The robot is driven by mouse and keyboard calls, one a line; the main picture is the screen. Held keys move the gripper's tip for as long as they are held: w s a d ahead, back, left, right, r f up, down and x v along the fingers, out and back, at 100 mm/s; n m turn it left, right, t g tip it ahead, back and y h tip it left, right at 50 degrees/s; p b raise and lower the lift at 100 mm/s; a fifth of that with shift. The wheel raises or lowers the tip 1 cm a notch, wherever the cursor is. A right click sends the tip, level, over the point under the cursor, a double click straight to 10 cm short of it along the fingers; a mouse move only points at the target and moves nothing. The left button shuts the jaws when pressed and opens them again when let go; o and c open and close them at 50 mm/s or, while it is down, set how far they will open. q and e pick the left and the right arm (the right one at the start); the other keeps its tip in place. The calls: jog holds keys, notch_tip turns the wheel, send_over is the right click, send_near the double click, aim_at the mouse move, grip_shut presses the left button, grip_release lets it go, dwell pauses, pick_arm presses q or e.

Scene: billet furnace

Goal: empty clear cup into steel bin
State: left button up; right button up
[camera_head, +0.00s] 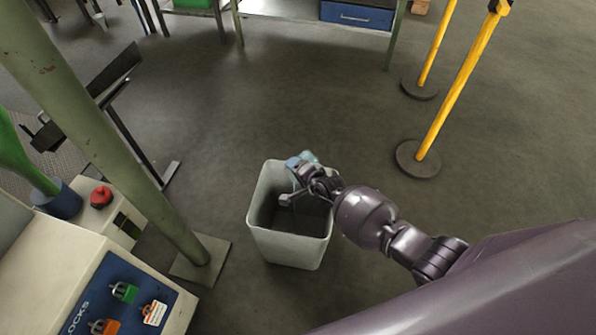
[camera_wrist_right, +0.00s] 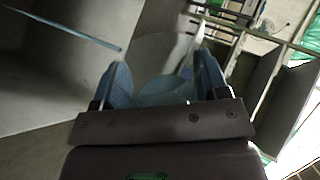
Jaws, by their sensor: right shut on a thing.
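The steel bin (camera_head: 290,249) is a light grey, open-topped container standing on the floor in the middle of the head view. My right gripper (camera_head: 300,164) is over the bin's far rim, its blue fingers pointing away. In the right wrist view, my right gripper (camera_wrist_right: 165,84) is shut on the clear cup (camera_wrist_right: 164,50), a see-through pale cup between the two blue fingers. The cup looks tilted. Its contents cannot be made out, and in the head view it is hard to tell from the fingers. My left gripper is not in view.
A green post (camera_head: 120,140) rises left of the bin, beside a cabinet with a lock panel (camera_head: 115,298) and a red button (camera_head: 101,196). Yellow barrier posts (camera_head: 450,95) stand at the right. A bench with a blue drawer (camera_head: 357,15) is at the back. Floor beyond the bin is clear.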

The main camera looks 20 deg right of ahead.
dwell(0.3)
jog(key=shift+a+r+p, duration=0.15)
jog(key=shift+r+p, duration=0.15)
jog(key=shift+p, duration=0.15)
jog(key=shift+a+n+h+p, duration=0.15)
jog(key=shift+n+h+p, duration=0.15)
jog(key=shift+n+h, duration=0.15)
jog(key=shift+s+f, duration=0.1)
jog(key=shift+f, duration=0.1)
